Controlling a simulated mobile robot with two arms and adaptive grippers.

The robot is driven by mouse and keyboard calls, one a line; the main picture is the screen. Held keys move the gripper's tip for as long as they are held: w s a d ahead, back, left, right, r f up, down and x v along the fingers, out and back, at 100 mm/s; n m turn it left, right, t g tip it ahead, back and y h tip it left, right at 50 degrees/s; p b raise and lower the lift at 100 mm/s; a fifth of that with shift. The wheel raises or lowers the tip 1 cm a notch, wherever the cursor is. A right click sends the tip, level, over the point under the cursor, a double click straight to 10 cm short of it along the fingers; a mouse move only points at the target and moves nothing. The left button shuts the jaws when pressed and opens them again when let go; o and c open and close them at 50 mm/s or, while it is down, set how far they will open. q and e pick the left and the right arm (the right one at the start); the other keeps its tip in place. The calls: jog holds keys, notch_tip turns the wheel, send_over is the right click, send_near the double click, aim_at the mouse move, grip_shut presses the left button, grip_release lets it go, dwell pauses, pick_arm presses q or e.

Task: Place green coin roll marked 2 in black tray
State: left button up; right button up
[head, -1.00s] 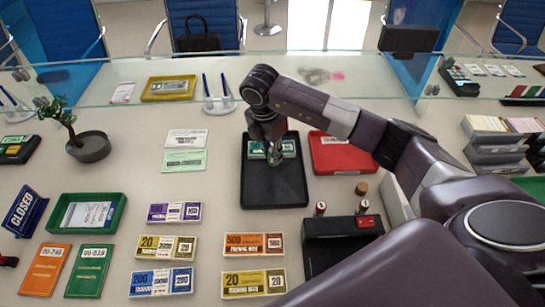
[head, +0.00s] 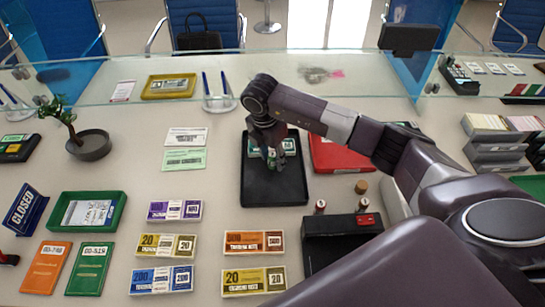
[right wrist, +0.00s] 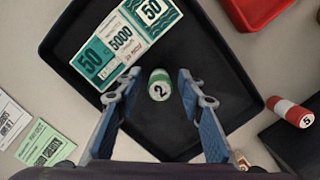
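The green coin roll marked 2 (right wrist: 158,86) stands on end in the black tray, in the right wrist view. The black tray (head: 273,192) lies mid-counter and also shows in the right wrist view (right wrist: 165,137). A teal banknote bundle marked 5000 and 50 (right wrist: 121,45) lies in the tray beside the roll. My right gripper (right wrist: 160,90) is open, with one finger on each side of the roll and gaps between. In the head view my right gripper (head: 275,158) is over the tray and hides most of the roll. My left gripper is not in view.
A red tray (head: 338,152) adjoins the black tray on the right. Banknote bundles (head: 165,247) lie front left. A glass screen (head: 140,85) crosses the counter behind.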

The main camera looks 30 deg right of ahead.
aim_at(269, 170)
jog(key=shift+r, duration=0.55)
notch_tip(269, 170, up, 11)
jog(key=a+b, duration=0.1)
jog(key=b, duration=0.1)
jog(key=shift+s+a, duration=0.3)
jog(key=shift+a, duration=0.05)
